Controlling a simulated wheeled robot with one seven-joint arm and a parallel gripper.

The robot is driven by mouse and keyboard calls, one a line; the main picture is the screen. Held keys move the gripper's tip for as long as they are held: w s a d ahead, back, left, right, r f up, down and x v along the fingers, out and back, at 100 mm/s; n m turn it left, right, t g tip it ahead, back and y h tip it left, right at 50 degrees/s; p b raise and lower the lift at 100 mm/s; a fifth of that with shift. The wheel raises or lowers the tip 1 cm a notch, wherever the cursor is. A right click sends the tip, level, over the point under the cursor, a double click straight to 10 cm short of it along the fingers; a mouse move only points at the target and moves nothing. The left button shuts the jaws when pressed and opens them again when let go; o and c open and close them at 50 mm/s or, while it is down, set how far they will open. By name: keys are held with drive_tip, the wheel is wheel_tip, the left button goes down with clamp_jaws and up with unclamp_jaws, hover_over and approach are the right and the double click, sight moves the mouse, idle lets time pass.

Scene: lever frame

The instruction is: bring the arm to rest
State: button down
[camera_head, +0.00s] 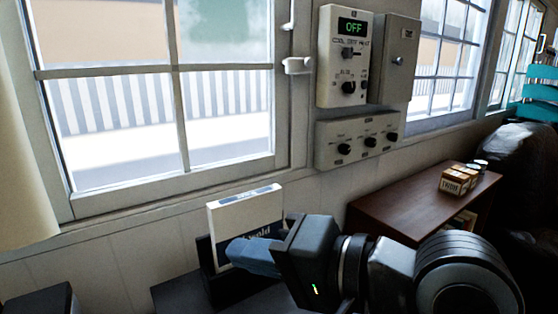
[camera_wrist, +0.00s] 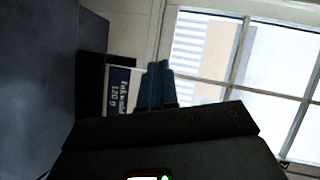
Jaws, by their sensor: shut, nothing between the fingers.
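My gripper (camera_head: 232,250) reaches in from the lower right in the head view, with its blue fingers pointing left. The fingers are together and nothing shows between them. In the wrist view the closed fingers (camera_wrist: 155,85) point up the picture. In the head view they overlap the front of a white and dark blue box (camera_head: 245,207) that stands upright in a dark holder; I cannot tell whether they touch it. The box's lettered side also shows in the wrist view (camera_wrist: 119,90), just left of the fingers.
A white control panel (camera_head: 344,57) with an OFF display hangs on the wall beside a grey box (camera_head: 396,60), above a knob panel (camera_head: 357,140). A window (camera_head: 150,90) is at left. A brown wooden table (camera_head: 400,205) with small cartons (camera_head: 458,180) stands at right.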

drive_tip(key=s+d+f+m+t+h, duration=0.1)
drive_tip(key=d+f+m+t, duration=0.1)
drive_tip(key=t, duration=0.1)
drive_tip(key=s+d+f+m+t+h, duration=0.1)
drive_tip(key=d+f+m+t+h, duration=0.1)
drive_tip(key=f+t, duration=0.1)
drive_tip(key=s+d+f+m+t+h, duration=0.1)
drive_tip(key=d+f+m+t+h, duration=0.1)
drive_tip(key=d+t, duration=0.1)
drive_tip(key=shift+s+f+m, duration=0.3)
drive_tip(key=shift+s+f, duration=0.1)
drive_tip(key=s+d+f+n+h, duration=0.2)
drive_tip(key=s+d+f+h, duration=0.3)
drive_tip(key=s, duration=0.4)
drive_tip(key=s+d+f+n+h, duration=0.1)
drive_tip(key=s+d+f+h, duration=0.2)
drive_tip(key=s+d+f, duration=0.5)
drive_tip(key=s+d+r+n, duration=0.1)
drive_tip(key=s+d+n, duration=0.1)
drive_tip(key=s, duration=0.4)
drive_tip(key=s+d+r+n+g, duration=0.1)
drive_tip(key=s+d+n, duration=0.1)
drive_tip(key=s+n, duration=0.2)
drive_tip(key=shift+s+d+n+g+b, duration=0.3)
drive_tip(key=shift+s+d, duration=0.05)
drive_tip(key=shift+s, duration=0.65)
drive_tip(key=shift+r, duration=0.1)
